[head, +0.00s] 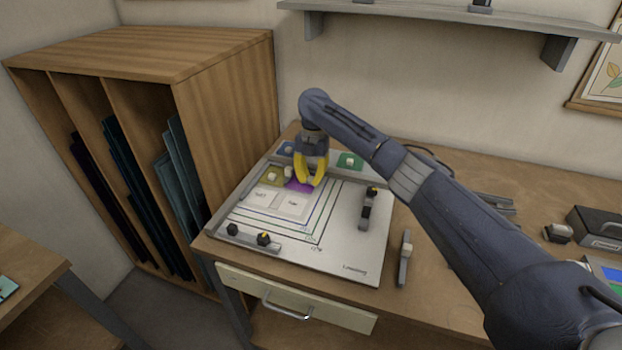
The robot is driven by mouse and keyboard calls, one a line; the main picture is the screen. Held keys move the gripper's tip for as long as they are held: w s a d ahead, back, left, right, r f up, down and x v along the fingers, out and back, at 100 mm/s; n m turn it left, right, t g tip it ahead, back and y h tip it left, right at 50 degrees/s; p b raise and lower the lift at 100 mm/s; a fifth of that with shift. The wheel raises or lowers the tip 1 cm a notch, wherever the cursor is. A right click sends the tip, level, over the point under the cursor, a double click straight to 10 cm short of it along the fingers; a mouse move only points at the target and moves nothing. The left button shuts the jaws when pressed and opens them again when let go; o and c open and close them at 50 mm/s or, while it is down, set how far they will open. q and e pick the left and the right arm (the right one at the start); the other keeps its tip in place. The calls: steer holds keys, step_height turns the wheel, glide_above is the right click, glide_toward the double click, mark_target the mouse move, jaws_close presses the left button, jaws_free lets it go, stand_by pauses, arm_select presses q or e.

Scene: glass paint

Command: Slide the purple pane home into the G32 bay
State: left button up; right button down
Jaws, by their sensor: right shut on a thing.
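The purple pane (297,185) lies low over the white board (345,240), behind two pale panes and to the right of the olive pane (271,177). Only part of it shows. My right gripper (311,183), with yellow fingers pointing down, is shut on the purple pane at its right side. The fingers hide part of the pane. I cannot read a G32 label, so I cannot tell which bay is G32 or how far the pane sits in it. My left gripper is not in view.
Two pale panes (292,206) lie in front of the purple one. A green pane (350,160) and a blue pane (286,148) are at the back. A dark-knobbed clamp (367,208) stands on the board's right. A wooden rack (225,125) rises at left.

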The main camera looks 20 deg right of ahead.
stand_by(0.7)
steer(key=c, duration=1.3)
jaws_free()
steer(key=shift+w, duration=0.1)
steer(key=shift+r, duration=0.15)
steer(key=shift+r, duration=3.3)
steer(key=shift+a+r, duration=0.1)
